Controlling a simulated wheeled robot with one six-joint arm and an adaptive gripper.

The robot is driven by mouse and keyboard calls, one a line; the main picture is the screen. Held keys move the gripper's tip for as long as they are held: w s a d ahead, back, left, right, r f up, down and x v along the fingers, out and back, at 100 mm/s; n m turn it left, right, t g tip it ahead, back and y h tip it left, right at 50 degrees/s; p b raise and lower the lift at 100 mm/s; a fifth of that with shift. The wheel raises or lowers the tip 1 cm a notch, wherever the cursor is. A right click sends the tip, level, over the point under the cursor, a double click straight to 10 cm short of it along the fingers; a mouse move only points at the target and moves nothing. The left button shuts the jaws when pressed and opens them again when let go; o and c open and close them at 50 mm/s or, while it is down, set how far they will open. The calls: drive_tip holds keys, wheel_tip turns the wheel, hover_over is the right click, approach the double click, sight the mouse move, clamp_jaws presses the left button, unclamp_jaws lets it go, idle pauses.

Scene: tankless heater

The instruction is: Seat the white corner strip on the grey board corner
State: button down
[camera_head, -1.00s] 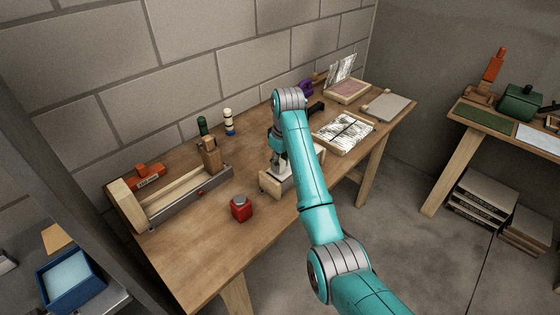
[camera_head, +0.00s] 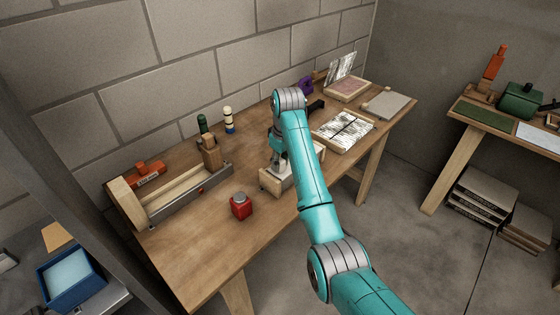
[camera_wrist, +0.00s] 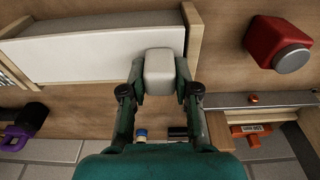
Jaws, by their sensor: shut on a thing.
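My gripper (camera_wrist: 158,88) is shut on a pale, rounded block-like piece, which I take to be part of the white corner strip (camera_wrist: 158,66). The rest of that strip cannot be told apart clearly. Behind and left of it in the wrist view lies the long grey-white board corner (camera_wrist: 85,55), between wooden end pieces. The held piece overlaps the board's right end in the picture. Whether it touches or is seated cannot be told. In the head view, my gripper (camera_head: 279,160) is low over the wooden-ended stand (camera_head: 271,183), and the arm hides much of it.
A red jar (camera_head: 241,207) stands near the bench's front edge. A wooden and metal trough fixture (camera_head: 180,198) and an orange tool (camera_head: 147,175) are at left. A foil-covered tray (camera_head: 343,131) is at right. The front-left bench top is clear.

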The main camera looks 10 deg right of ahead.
drive_tip(key=shift+f, duration=0.4)
idle(0.3)
drive_tip(key=c, duration=0.8)
unclamp_jaws()
